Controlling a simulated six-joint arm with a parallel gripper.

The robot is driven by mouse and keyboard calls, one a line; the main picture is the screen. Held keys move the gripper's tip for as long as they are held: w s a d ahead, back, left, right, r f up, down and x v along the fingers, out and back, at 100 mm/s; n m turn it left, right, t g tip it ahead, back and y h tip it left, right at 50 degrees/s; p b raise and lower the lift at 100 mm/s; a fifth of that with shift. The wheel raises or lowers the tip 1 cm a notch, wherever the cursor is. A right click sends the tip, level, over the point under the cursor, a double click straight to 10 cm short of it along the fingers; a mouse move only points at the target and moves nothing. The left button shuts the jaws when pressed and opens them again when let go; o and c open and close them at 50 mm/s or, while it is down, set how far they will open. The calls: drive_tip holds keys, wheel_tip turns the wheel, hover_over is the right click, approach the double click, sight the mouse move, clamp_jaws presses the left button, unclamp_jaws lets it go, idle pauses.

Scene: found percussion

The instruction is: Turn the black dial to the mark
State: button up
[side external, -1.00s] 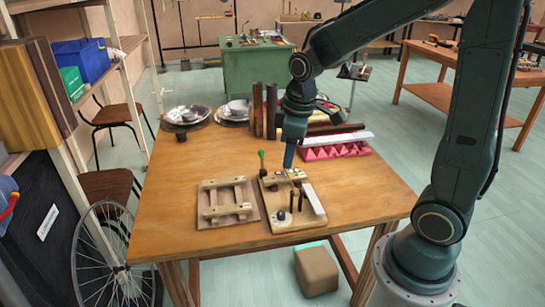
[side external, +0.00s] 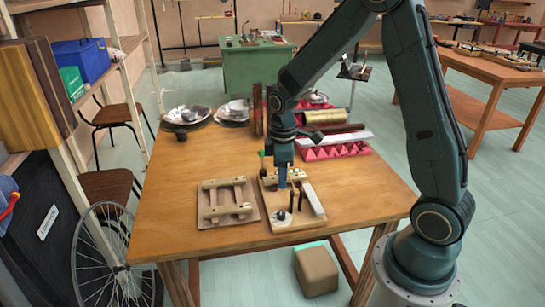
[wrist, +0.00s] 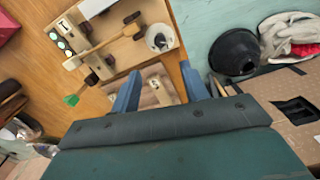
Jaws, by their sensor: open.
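The black dial (side external: 281,215) sits on a pale round plate near the front of a light wooden board (side external: 284,226). In the wrist view, the dial (wrist: 159,40) shows as a dark knob on its pale plate, just beyond the fingertips. My gripper (side external: 283,186) points down over the back part of the board, behind the dial in the side view. In the wrist view, my gripper (wrist: 160,70) has its two blue fingers apart with nothing held between them. The mark is too small to make out.
A slatted wooden frame (side external: 226,217) lies left of the board. A pink ridged block (side external: 335,151), a brass cylinder (side external: 324,117) and metal dishes (side external: 186,114) are farther back. The table's front left is clear.

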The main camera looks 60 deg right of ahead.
sight(281, 212)
drive_tip(key=shift+f, duration=6.7)
drive_tip(key=shift+c, duration=0.5)
clamp_jaws()
drive_tip(key=shift+m, duration=0.5)
drive_tip(key=m, duration=0.3)
drive_tip(key=shift+m, duration=2)
